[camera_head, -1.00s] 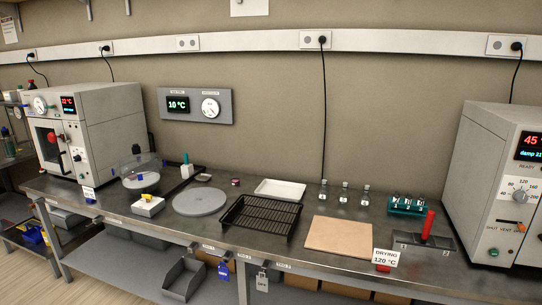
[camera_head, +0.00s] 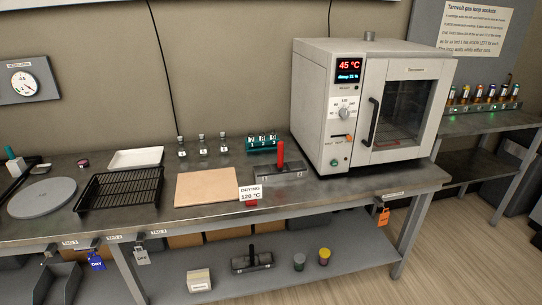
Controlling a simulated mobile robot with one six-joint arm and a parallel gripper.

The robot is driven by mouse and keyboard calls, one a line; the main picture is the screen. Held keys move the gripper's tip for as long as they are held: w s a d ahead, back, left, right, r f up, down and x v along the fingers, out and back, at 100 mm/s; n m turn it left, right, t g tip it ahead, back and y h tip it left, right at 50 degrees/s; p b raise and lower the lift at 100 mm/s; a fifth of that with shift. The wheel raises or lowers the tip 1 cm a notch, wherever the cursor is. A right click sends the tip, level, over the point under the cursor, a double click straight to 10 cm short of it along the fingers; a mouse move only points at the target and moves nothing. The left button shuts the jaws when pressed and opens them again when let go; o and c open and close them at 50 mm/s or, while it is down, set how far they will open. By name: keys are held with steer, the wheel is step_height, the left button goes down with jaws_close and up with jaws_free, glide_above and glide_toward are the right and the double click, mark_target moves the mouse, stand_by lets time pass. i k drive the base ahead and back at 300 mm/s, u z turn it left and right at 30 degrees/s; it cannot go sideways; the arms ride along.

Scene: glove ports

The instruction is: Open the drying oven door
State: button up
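The drying oven (camera_head: 325,105) is a light grey box at the right end of the bench. Its door (camera_head: 410,72) has a glass window (camera_head: 405,110) and looks closed. A black bar handle (camera_head: 373,122) runs upright along the door's left side. Left of the door, a panel holds a display (camera_head: 349,72) reading 45 °C and "damp", a dial (camera_head: 345,113), an orange vent lever (camera_head: 348,137) and a green button (camera_head: 334,162). My gripper is not in view.
On the bench (camera_head: 330,188) left of the oven are a red-handled tool on a dark block (camera_head: 281,165), a teal vial rack (camera_head: 262,143), a "DRYING 120 °C" sign (camera_head: 250,192), a tan board (camera_head: 207,187) and a black wire rack (camera_head: 120,188). The floor at right (camera_head: 460,240) is clear.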

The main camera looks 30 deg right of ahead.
mark_target(377, 70)
steer(key=z, duration=4.1)
steer(key=i, duration=0.1)
steer(key=u, duration=2.75)
